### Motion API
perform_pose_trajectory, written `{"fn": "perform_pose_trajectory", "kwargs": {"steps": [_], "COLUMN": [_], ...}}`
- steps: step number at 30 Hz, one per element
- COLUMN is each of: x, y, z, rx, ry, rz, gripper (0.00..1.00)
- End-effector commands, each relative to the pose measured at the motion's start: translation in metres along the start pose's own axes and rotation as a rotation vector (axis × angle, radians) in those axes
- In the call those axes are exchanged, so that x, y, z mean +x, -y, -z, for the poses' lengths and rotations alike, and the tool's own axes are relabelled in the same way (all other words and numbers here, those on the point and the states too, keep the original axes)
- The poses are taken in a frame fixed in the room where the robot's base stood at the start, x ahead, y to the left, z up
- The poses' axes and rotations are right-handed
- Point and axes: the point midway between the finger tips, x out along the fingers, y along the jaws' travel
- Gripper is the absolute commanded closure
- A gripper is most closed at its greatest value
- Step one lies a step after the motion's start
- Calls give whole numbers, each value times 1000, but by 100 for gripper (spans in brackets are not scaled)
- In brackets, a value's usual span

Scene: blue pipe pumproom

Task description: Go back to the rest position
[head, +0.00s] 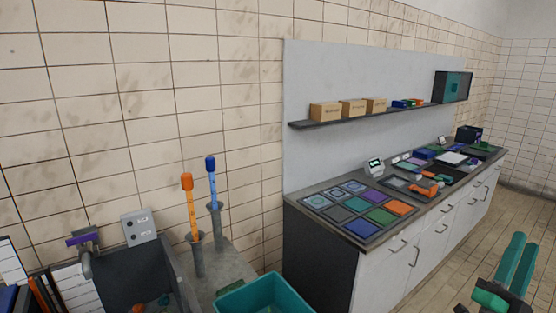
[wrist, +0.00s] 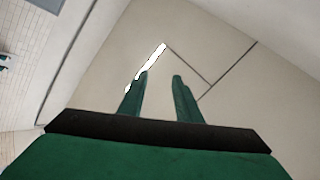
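My gripper (head: 515,264) is at the lower right of the head view, raised in front of the tiled floor and right of the white cabinet. Its two green fingers point up and stand a little apart. The wrist view shows the same gripper (wrist: 160,85) with a clear gap between the fingers and nothing in it. Behind the fingers is only the pale ceiling with a bright light strip (wrist: 150,62).
A counter with white drawers (head: 400,262) runs along the wall, bearing colored tiles (head: 362,215) and small items. A shelf (head: 380,115) holds boxes. Orange (head: 190,205) and blue (head: 212,185) tools stand in holders at left. A teal bin (head: 265,292) is in front. The floor at right is clear.

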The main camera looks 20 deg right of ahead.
Motion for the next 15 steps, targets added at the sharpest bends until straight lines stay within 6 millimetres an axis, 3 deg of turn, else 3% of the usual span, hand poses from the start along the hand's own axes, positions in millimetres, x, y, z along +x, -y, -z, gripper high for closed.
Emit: {"fn": "perform_pose_trajectory", "kwargs": {"steps": [3,5,11,15], "x": [-12,-26,-76,-121], "y": [-20,-24,-14,-4], "z": [34,35,-9,-43], "rx": [14,17,-6,-30], "ry": [-56,-59,25,101], "rz": [-6,-9,-21,-27], "gripper": [69,69,69,69]}}
